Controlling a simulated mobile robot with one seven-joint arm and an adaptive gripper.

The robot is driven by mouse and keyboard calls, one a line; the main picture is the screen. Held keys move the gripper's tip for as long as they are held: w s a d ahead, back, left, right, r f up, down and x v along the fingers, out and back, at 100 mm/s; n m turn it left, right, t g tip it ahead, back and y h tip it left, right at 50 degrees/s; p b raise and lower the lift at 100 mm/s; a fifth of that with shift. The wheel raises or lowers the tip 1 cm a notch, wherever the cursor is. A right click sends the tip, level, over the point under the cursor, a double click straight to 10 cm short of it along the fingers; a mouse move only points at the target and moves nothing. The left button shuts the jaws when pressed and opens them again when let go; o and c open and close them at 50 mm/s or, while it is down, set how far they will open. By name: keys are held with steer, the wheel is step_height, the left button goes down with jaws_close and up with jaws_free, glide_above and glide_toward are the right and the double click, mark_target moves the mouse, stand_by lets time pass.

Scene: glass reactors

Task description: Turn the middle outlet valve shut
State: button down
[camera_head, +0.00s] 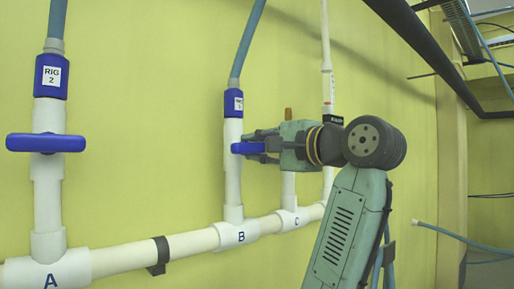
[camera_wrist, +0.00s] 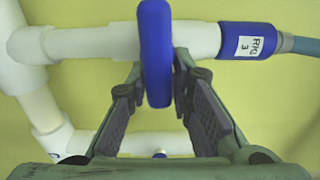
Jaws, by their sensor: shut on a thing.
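The middle outlet B is a white upright pipe (camera_head: 233,180) rising from a tee marked B. Its valve has a blue bar handle (camera_head: 248,148), which lies across the pipe. The handle (camera_wrist: 155,50) also stands crosswise to the pipe in the wrist view. My gripper (camera_head: 262,146) reaches it from the right, and in the wrist view its two fingers (camera_wrist: 158,85) are shut on the handle from both sides. The exact finger contact is partly hidden behind the handle.
Outlet A (camera_head: 47,205) at the left has a crosswise blue handle (camera_head: 45,143). Outlet C (camera_head: 288,190) stands close behind my gripper, partly hidden. A white header pipe (camera_head: 125,258) joins the outlets along the yellow wall. A blue hose (camera_head: 245,45) rises above B.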

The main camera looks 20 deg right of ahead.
steer(key=shift+d+f, duration=0.1)
steer(key=shift+f, duration=0.2)
steer(key=c, duration=1.5)
jaws_free()
steer(key=shift+d, duration=0.1)
steer(key=shift+r, duration=0.1)
steer(key=v, duration=1.2)
steer(key=shift+r, duration=0.1)
